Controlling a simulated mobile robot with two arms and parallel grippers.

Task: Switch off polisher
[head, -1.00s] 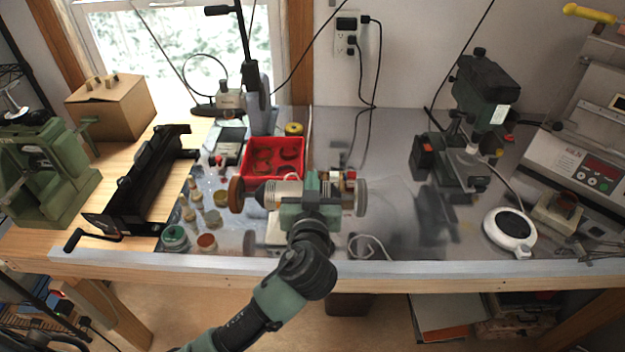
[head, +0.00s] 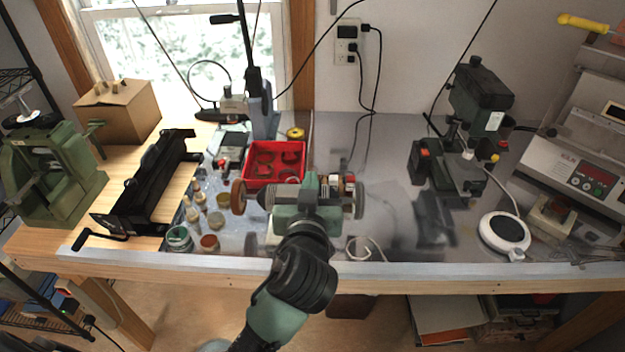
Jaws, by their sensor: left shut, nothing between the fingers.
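The polisher stands near the front middle of the bench, with a brown wheel (head: 238,197) on its left end and a grey wheel (head: 359,200) on its right end. Its silver motor housing (head: 270,196) shows to the left of my gripper. My left gripper (head: 311,184) is shut and empty in front of the polisher's middle, overlapping it in the head view. My wrist hides much of the housing and any switch there. I cannot tell whether the fingertips touch it. My right gripper is not in view.
A red tray (head: 300,150) stands behind the polisher, with small jars (head: 180,238) to the left.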

